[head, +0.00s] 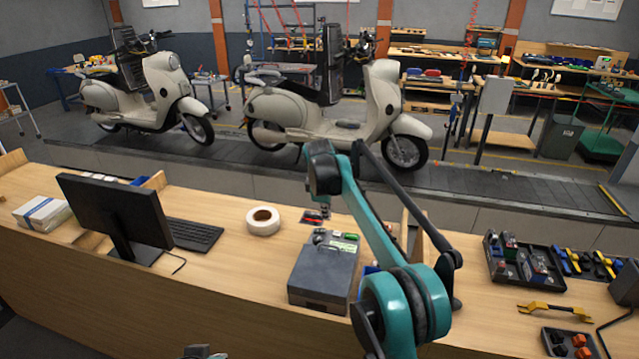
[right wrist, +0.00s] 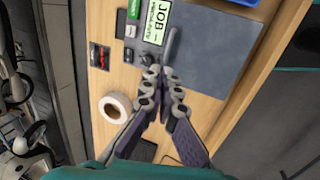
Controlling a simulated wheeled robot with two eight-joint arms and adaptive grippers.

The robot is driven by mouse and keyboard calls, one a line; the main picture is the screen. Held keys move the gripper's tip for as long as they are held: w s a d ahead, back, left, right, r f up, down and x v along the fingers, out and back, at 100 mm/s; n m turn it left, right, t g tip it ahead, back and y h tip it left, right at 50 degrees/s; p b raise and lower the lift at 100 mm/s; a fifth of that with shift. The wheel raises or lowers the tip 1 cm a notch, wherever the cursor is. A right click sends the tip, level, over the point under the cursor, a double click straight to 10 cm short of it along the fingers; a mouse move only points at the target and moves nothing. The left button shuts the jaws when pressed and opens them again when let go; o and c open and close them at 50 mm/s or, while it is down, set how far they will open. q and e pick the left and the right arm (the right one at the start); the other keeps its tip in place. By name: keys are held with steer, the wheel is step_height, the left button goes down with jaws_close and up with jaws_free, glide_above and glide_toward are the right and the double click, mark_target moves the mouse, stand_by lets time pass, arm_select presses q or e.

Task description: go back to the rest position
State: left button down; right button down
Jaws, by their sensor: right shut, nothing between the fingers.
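My right arm rises from the bottom of the head view and bends over the workbench (head: 240,288). In the right wrist view my right gripper (right wrist: 163,75) is shut with nothing between its fingers. The box also stands on the bench in the head view (head: 322,275). Of my left arm only a small grey and teal part (head: 203,352) shows at the bottom edge; its fingers do not show clearly.
A tape roll (head: 263,221), keyboard (head: 193,235) and monitor (head: 115,212) stand left of the box. A parts tray (head: 522,262) and a yellow tool (head: 554,311) lie to the right. Behind the bench, scooters (head: 345,115) stand on the slat conveyor (head: 480,185).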

steer(key=s+d+f+m+t+b, duration=0.1)
steer(key=s+d+m+b, duration=0.35)
steer(key=s, duration=0.55)
steer(key=s+d+f+m+t+b, duration=0.1)
steer(key=s+d+m+b, duration=0.3)
steer(key=s, duration=0.5)
steer(key=s+d+f+m+t+y+b, duration=0.1)
steer(key=s+f+m+b, duration=0.5)
steer(key=s+f, duration=1.3)
steer(key=s+d+t+b, duration=0.1)
steer(key=s+b, duration=0.2)
steer(key=shift+s+f+b, duration=0.35)
steer(key=shift+s+b, duration=0.05)
